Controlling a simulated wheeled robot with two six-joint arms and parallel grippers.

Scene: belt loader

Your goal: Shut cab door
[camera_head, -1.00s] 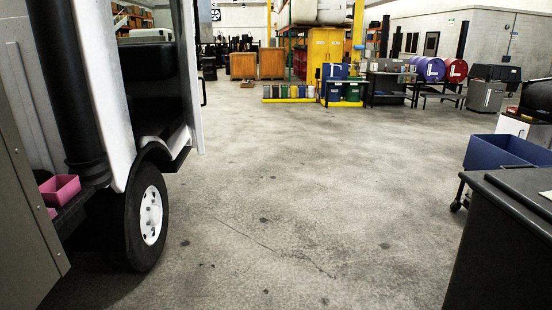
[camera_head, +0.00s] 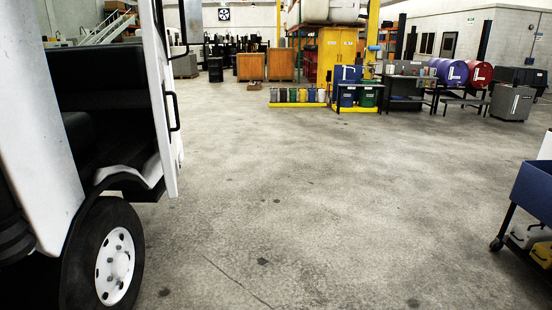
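The white cab (camera_head: 38,150) of a vehicle stands at the left edge of the head view. Its doorway is open and shows a dark interior with a black seat (camera_head: 78,135). The cab door (camera_head: 163,110) stands open at the right side of the doorway, seen nearly edge-on, with a black handle bar (camera_head: 172,106) on it. The front of the door is turned away, so I cannot tell its exact angle. Neither of my grippers is in view.
The cab's wheel (camera_head: 113,265) rests on the floor at lower left. A blue cart (camera_head: 533,190) stands at the right edge. Bins (camera_head: 297,95), a yellow cabinet (camera_head: 335,50) and drums (camera_head: 452,72) stand far back. The concrete floor (camera_head: 310,190) between is clear.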

